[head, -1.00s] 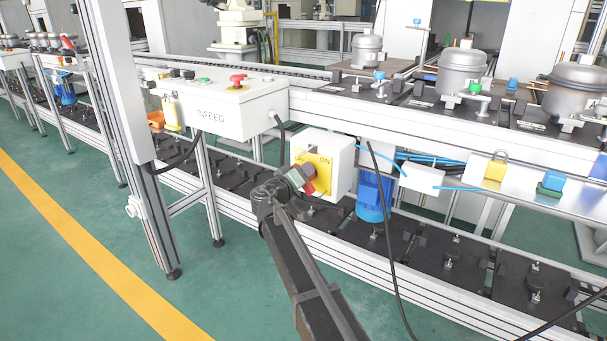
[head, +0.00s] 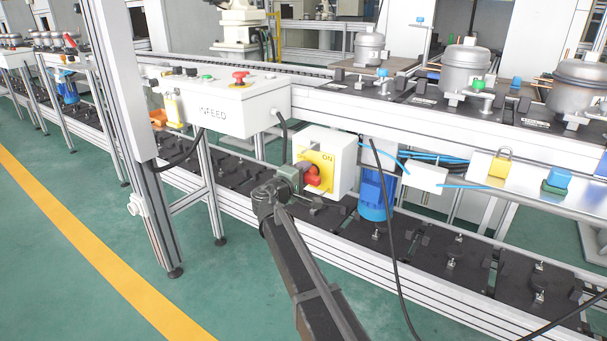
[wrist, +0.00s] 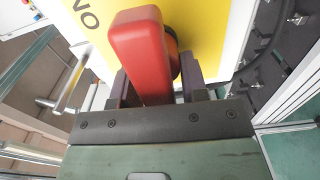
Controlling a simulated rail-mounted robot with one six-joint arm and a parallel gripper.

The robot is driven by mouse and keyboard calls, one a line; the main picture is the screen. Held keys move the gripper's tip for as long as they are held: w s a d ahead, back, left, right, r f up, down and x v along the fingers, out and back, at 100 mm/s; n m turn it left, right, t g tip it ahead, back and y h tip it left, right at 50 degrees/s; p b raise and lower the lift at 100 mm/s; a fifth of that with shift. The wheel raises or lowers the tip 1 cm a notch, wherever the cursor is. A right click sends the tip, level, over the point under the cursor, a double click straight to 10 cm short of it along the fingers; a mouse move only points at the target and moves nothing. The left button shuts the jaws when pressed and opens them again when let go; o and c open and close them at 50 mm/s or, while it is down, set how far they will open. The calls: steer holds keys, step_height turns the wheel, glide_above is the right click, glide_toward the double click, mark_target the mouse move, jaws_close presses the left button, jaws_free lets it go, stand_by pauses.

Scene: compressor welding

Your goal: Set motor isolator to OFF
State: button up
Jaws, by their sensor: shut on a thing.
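The motor isolator is a white box (head: 345,160) with a yellow plate (head: 326,160) marked ON, below the conveyor rail in the head view. Its red handle (head: 313,176) sits on the plate. It also shows large in the wrist view (wrist: 142,55), where the yellow plate (wrist: 205,25) lies behind it. My gripper (head: 303,178) is at the front of the box. In the wrist view its two dark fingers (wrist: 158,88) are on either side of the red handle, shut on it. The handle's lower end is hidden between the fingers.
The INFEED control box (head: 215,105) with a red button stands up left of the isolator. A blue motor (head: 374,195) is close on the right. A black cable (head: 391,240) hangs right of my arm. A yellow padlock (head: 501,163) sits on a shelf further right.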

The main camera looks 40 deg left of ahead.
stand_by(0.3)
steer(key=o, duration=0.6)
steer(key=shift+o, duration=0.2)
steer(key=s+d, duration=0.1)
steer(key=s, duration=1)
steer(key=shift+w, duration=0.1)
